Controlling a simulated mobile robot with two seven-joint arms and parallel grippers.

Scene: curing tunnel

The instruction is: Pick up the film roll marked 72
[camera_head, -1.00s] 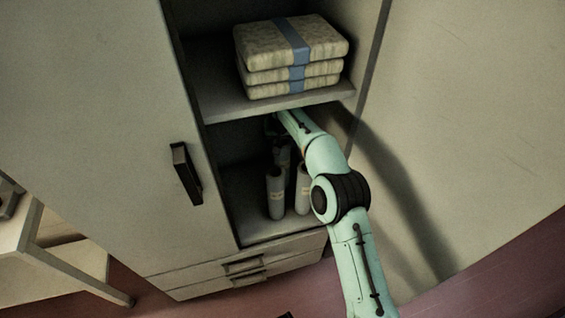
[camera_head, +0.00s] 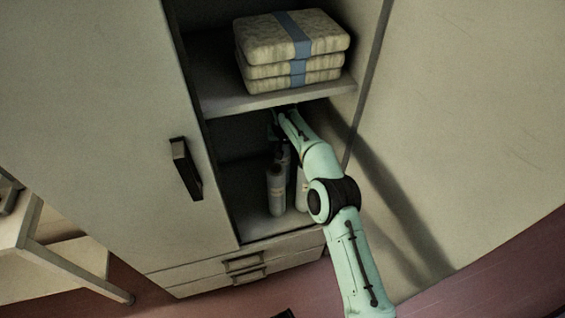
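Pale upright film rolls stand in the cabinet's lower compartment. The front left roll (camera_head: 276,192) shows a small label band, too small to read. Another roll (camera_head: 302,193) stands to its right, partly hidden behind my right arm. I cannot tell which roll is marked 72. My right arm reaches into the compartment from the lower right. Its dark gripper (camera_head: 284,152) points down just above and behind the front left roll. The fingers are too dark and small to show whether they are open or shut, or touching a roll. My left gripper is out of view.
The shelf (camera_head: 225,103) above my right gripper carries a stack of wrapped bundles (camera_head: 294,50). A door panel with a dark handle (camera_head: 186,168) bounds the opening at left. Drawers (camera_head: 244,263) lie below. A pale table (camera_head: 60,262) stands at lower left.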

